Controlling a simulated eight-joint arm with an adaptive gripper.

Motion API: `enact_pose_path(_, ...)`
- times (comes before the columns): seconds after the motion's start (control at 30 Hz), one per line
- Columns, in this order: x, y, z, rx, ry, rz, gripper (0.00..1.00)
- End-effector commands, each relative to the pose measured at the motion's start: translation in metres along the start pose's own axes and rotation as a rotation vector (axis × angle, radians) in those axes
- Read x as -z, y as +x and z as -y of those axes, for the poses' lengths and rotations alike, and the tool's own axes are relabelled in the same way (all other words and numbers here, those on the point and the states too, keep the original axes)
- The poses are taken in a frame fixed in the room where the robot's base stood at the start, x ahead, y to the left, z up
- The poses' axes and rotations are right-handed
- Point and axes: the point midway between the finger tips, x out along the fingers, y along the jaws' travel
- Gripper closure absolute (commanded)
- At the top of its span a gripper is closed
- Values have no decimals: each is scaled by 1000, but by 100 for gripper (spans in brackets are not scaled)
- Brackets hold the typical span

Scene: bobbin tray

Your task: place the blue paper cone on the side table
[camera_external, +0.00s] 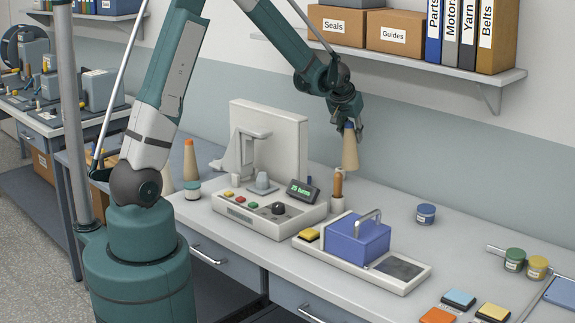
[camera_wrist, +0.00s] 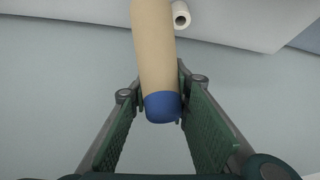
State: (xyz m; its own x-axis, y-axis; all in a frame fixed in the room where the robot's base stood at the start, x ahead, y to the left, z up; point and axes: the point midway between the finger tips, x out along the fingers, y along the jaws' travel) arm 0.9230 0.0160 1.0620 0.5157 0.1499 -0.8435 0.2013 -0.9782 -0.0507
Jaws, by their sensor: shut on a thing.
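The blue paper cone, a tan cone with a blue tip, hangs below my gripper (camera_external: 345,108) with its blue end up. Its tan body (camera_external: 350,152) is above the back of the main bench and clear of it. In the wrist view, the cone (camera_wrist: 155,45) lies between the two green finger pads of my gripper (camera_wrist: 158,95), its blue end nearest the palm. My gripper is shut on the cone near that end. A table surface (camera_external: 75,157) shows at the left behind my arm and is partly hidden; I cannot tell if it is the side table.
A white machine (camera_external: 270,135) with a control panel stands left of the cone. An orange-tipped cone (camera_external: 190,165) stands farther left. A blue block (camera_external: 358,243) sits in a white tray. A shelf (camera_external: 430,68) with boxes and binders hangs on the wall. A blue-lidded jar (camera_external: 426,214) stands right.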

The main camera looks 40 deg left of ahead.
Motion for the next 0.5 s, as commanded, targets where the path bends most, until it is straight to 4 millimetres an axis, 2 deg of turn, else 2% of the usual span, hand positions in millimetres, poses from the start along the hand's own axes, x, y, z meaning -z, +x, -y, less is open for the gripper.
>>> enact_pose_path(0.03, 3, 5, 17, 11, -15, 1, 98)
enact_pose_path(0.5, 20, 35, 165, 107, -142, 13, 98)
